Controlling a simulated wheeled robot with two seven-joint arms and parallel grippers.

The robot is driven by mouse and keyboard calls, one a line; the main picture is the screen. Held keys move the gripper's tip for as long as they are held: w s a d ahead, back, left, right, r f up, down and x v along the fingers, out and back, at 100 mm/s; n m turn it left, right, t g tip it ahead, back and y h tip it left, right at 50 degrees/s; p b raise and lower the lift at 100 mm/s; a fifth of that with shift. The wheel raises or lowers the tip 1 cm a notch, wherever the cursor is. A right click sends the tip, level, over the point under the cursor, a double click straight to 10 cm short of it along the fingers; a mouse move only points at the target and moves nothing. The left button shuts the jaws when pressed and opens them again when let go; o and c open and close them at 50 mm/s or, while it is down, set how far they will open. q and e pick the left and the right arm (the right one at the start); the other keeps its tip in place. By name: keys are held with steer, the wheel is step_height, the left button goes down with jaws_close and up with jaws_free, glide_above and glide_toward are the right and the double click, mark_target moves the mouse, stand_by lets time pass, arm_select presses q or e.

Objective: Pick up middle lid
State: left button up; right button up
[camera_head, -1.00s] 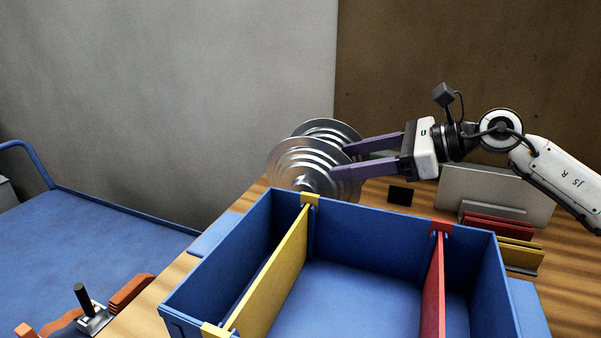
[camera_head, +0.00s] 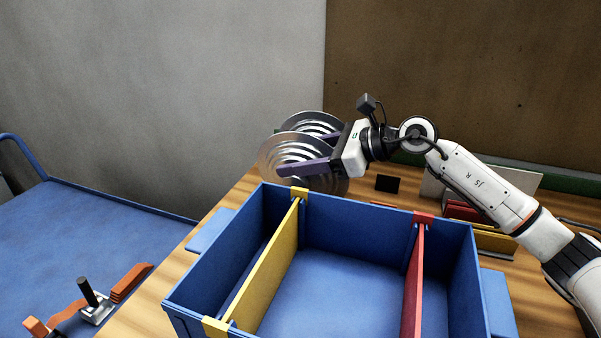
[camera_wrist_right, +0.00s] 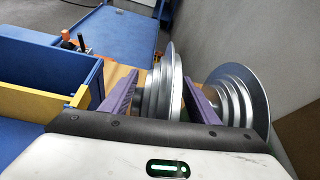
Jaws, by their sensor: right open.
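Two round silver stepped lids stand on edge behind the blue bin. The nearer lid (camera_head: 287,147) and the farther lid (camera_head: 312,121) overlap in the head view. My right gripper (camera_wrist_right: 162,77) is open, with one purple finger on each side of the nearer lid (camera_wrist_right: 175,85). In the head view one finger crosses in front of this lid and the other runs behind it. In the wrist view the farther lid (camera_wrist_right: 243,90) lies outside the right finger. I cannot tell whether the fingers touch either lid. What supports the lids is hidden. My left gripper is not in view.
The blue bin (camera_head: 222,262) with yellow (camera_head: 268,268) and red (camera_head: 414,285) dividers stands in front of the lids. A small black block (camera_head: 387,184) and upright boards (camera_head: 521,180) are to the right. A blue cart (camera_head: 75,222) is at left, the grey wall behind.

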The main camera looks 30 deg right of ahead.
steer(key=shift+c, duration=0.2)
steer(key=c, duration=1.2)
steer(key=shift+r, duration=0.1)
